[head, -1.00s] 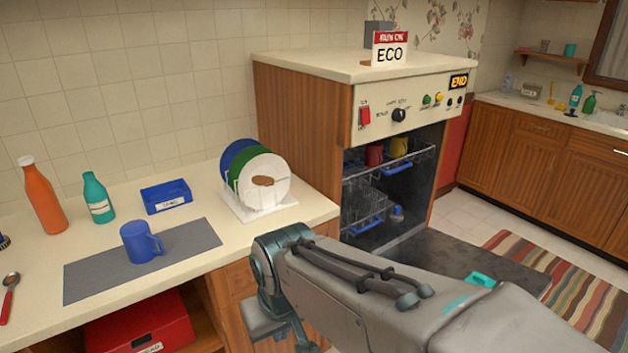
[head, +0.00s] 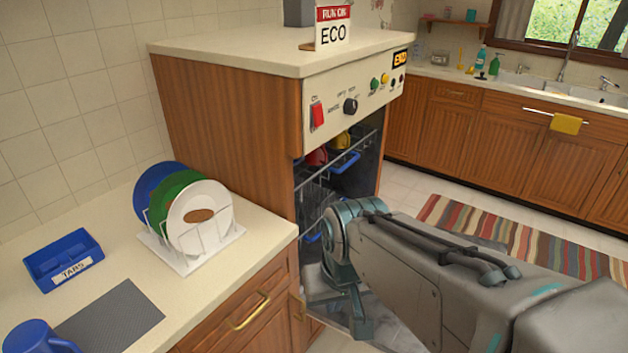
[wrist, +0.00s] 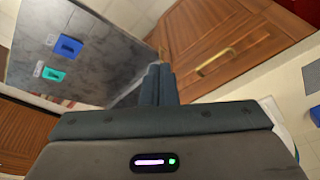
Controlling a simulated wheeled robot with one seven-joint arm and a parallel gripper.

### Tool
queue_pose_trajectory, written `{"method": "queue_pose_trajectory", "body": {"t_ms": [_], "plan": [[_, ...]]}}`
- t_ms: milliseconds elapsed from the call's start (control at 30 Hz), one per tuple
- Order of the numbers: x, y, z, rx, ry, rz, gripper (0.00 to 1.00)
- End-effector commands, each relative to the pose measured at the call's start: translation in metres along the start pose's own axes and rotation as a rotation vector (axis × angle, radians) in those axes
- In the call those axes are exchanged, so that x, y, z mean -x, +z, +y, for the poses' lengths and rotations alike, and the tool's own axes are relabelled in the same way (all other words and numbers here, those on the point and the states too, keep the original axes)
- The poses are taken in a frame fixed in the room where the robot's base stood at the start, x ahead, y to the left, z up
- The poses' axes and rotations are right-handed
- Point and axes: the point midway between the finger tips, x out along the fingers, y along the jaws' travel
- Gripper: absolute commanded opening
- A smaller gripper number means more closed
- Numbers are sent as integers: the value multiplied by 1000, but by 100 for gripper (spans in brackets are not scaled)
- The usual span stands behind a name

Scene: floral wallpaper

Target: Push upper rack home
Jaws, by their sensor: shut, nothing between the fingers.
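The upper rack (head: 350,157) is a wire rack with a blue handle, inside the open dishwasher (head: 225,130). A red mug (head: 317,156) and a yellow mug (head: 341,140) sit in it. I cannot tell exactly how far out it stands. My gripper's two dark fingers are together and empty in the wrist view (wrist: 158,84), near the cabinet front and the lowered door (wrist: 95,50). In the head view my arm covers the lower opening, and the fingertips cannot be made out. The lower rack (head: 312,205) is mostly hidden.
A wooden cabinet with a brass handle (head: 248,311) stands left of the opening. The counter above holds a plate rack (head: 198,250), a blue tabs box (head: 64,260) and a blue mug (head: 40,338). A striped rug (head: 530,245) lies on the floor at right.

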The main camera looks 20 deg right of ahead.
Motion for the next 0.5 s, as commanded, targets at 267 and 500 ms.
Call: {"method": "queue_pose_trajectory", "body": {"t_ms": [267, 500], "plan": [[-46, -23, -29, -461, -247, -232, 0], [-84, -89, -42, -1028, -591, -465, 0]]}}
